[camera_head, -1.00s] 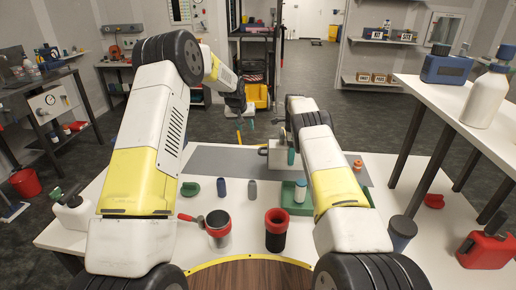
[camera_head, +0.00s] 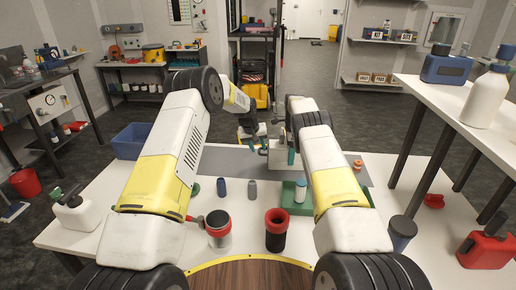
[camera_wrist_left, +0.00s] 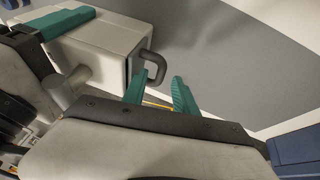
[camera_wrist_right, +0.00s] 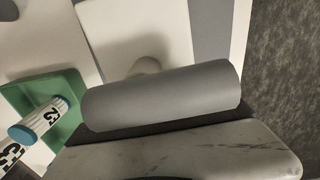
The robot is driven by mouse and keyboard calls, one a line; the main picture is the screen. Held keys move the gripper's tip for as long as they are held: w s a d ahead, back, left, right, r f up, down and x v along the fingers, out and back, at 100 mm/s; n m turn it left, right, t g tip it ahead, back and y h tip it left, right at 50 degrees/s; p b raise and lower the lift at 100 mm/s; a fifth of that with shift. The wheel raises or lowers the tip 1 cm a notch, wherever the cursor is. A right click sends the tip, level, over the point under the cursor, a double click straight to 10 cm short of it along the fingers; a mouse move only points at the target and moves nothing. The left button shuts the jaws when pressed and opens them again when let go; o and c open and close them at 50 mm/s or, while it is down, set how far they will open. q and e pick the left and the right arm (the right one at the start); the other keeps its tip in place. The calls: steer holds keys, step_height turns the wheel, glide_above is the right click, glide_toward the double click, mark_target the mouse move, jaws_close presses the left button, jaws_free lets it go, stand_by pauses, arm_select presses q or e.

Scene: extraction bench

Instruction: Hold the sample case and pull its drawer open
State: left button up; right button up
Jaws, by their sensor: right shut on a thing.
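The sample case (camera_head: 277,153) is a pale grey box on the grey mat at the back of the table. In the left wrist view the case (camera_wrist_left: 100,45) shows a dark loop handle (camera_wrist_left: 155,68) on its drawer face. My left gripper (camera_head: 252,144) is open, and its teal fingers (camera_wrist_left: 159,85) point at the handle, which lies just beyond or between the tips; I cannot tell which. My right gripper (camera_head: 291,150) is shut on the case from the right. In the right wrist view a large grey cylinder (camera_wrist_right: 160,95) hides its fingertips.
A green tray (camera_head: 309,191) holds a blue-capped bottle (camera_head: 300,190). A blue bin (camera_head: 130,141) stands at the back left. The grey mat left of the case is mostly clear.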

arm_select(q)
steer(key=shift+w+f, duration=0.1)
steer(key=shift+f, duration=0.1)
jaws_close()
stand_by(1.4)
